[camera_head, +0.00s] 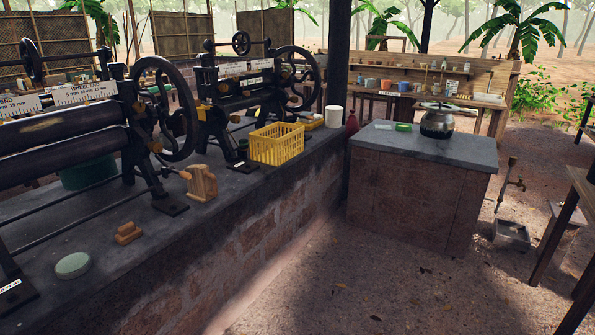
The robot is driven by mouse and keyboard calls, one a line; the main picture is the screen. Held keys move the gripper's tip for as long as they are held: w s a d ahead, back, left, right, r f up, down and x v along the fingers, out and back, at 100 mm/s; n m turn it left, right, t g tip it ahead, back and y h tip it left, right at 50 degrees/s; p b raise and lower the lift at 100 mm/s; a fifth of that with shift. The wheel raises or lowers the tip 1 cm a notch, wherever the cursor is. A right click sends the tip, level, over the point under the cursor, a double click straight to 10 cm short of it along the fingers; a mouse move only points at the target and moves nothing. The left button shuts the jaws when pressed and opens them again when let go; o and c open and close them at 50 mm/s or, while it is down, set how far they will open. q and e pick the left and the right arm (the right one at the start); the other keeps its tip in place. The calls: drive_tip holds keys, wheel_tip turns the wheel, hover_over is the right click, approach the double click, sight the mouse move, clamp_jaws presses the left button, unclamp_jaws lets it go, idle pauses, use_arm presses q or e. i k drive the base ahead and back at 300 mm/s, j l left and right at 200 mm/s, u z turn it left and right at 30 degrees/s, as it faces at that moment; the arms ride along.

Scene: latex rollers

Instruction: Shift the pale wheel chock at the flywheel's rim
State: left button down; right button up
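Two black roller machines stand on the stone ledge at left. The nearer one has a large spoked flywheel (190,118) on its right side, and the farther one has its own flywheel (315,78). A pale wooden block with a peg-like piece (203,184) stands upright on the ledge near the nearer machine's foot, below and right of its flywheel. A smaller, browner wooden piece (128,234) lies nearer the front. I cannot tell for sure which is the wheel chock, or whether either touches a rim. Neither of my grippers shows in the head view.
A yellow crate (277,144) sits by the ledge's edge, and a pale green round disc (73,265) lies near the front. A slab-topped brick counter (425,150) holds a pot (437,124). The ground between ledge and counter is open.

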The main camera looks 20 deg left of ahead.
sight(200, 188)
drive_tip(key=i+u, duration=0.4)
drive_tip(key=i, duration=0.15)
drive_tip(key=i+l+u, duration=0.1)
drive_tip(key=i+u, duration=0.25)
drive_tip(key=i, duration=0.2)
drive_tip(key=i+l+u, duration=0.25)
drive_tip(key=i+u, duration=0.15)
drive_tip(key=i, duration=0.15)
drive_tip(key=i+l+u, duration=0.35)
drive_tip(key=i+l, duration=0.05)
drive_tip(key=i, duration=0.05)
